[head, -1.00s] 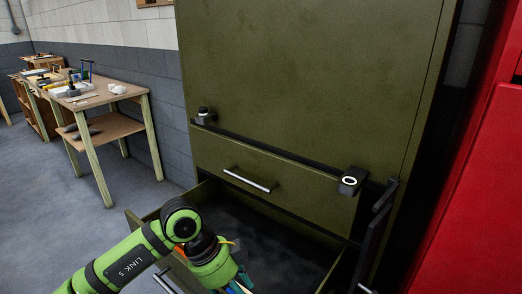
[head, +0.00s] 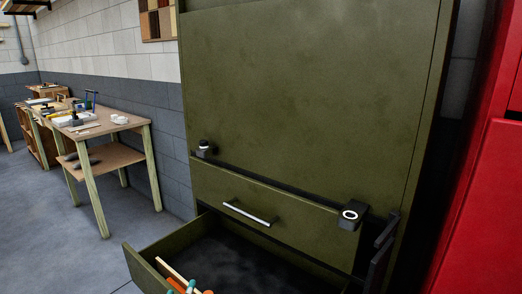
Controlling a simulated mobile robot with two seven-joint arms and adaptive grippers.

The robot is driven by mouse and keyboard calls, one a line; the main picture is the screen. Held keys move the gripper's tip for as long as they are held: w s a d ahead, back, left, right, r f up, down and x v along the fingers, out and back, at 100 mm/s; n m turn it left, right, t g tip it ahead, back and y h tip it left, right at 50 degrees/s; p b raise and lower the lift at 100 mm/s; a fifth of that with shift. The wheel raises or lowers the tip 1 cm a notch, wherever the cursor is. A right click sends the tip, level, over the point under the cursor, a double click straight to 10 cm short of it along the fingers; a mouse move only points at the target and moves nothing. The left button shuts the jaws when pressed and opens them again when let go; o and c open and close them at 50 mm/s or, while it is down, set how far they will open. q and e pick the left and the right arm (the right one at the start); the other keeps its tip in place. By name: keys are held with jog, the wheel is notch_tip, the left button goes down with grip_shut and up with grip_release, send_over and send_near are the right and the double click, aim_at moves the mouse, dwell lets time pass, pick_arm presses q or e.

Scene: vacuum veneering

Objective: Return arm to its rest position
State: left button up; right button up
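Neither of my grippers shows in the head view now, and no part of my arms can be made out. A large olive-green cabinet (head: 310,90) fills the middle. Its lower drawer (head: 170,250) is pulled out, with a dark bottom. Several tools with orange, green and wooden handles (head: 184,284) lie at the drawer's front, cut off by the bottom edge of the picture. The upper drawer (head: 275,200) is shut, with a silver handle (head: 249,213).
Two black fittings sit on the cabinet's ledge, one at left (head: 204,149) and one at right (head: 352,214). A red cabinet (head: 485,190) stands close at the right. A wooden workbench (head: 112,155) with small items stands at the left. The floor (head: 50,235) in front is clear.

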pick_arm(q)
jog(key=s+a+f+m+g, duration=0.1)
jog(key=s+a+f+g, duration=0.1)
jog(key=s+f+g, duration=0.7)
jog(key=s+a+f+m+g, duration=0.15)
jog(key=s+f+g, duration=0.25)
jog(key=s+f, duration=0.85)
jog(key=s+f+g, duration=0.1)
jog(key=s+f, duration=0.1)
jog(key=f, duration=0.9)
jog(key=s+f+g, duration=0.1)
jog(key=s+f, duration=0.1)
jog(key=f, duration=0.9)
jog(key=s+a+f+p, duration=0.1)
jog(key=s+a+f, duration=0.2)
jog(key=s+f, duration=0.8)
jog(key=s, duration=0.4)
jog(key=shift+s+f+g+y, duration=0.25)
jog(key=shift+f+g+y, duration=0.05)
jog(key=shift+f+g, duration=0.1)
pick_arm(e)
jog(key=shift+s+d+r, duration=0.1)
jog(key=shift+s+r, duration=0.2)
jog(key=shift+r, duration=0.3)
